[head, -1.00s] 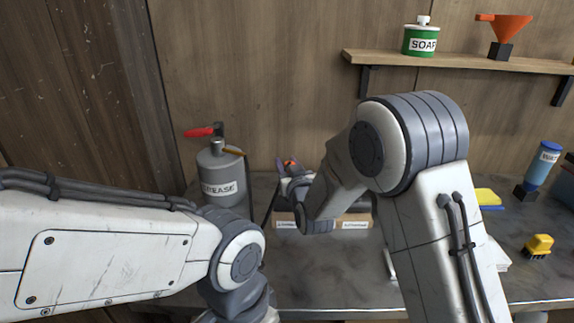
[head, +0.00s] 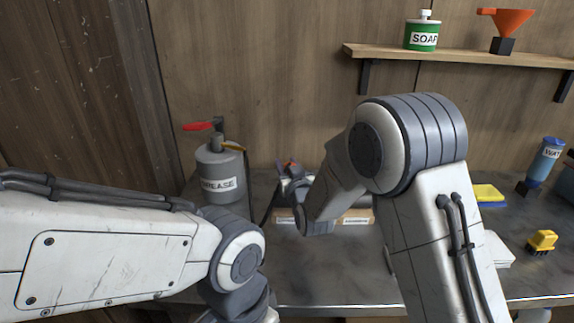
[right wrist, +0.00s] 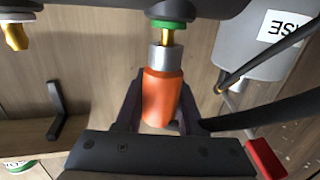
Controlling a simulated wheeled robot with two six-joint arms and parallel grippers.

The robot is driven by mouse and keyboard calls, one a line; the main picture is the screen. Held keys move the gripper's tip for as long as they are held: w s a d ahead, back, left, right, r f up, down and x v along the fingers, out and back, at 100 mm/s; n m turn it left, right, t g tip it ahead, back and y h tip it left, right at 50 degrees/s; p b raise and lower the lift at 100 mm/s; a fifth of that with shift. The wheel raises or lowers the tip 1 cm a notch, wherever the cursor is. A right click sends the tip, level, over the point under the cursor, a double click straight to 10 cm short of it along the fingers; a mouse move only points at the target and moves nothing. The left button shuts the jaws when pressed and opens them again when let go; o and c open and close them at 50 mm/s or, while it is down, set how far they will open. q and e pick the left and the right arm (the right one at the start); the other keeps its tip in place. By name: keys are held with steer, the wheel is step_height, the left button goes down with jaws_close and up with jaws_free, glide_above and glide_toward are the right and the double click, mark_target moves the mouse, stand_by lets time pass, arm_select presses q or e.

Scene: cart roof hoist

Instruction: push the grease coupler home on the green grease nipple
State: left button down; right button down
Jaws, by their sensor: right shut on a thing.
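The grease coupler, orange with a silver collar (right wrist: 164,85), stands between the fingers of my right gripper (right wrist: 158,112) in the right wrist view, and the gripper is shut on it. The silver mouth is in line with the brass stem of the green grease nipple (right wrist: 168,24). A short piece of brass shows between the silver and the green ring; how deep the stem sits inside is hidden. In the head view my right gripper (head: 291,184) is small and partly covered by my right arm, with a bit of orange-red at its top. My left gripper is out of view.
A second nipple with a white ring (right wrist: 16,32) is at the left of the wrist view. The grey grease canister (head: 221,173) with a red lever stands at the bench's back left. A labelled cardboard box (head: 355,217) lies behind my right arm. A black hose (right wrist: 265,116) runs beside the gripper.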

steer(key=shift+f+b, duration=0.45)
steer(key=shift+f, duration=0.1)
steer(key=shift+c, duration=2.2)
jaws_free()
steer(key=v, duration=1)
steer(key=shift+s+b, duration=0.3)
steer(key=shift+b, duration=0.05)
steer(key=shift+d, duration=0.1)
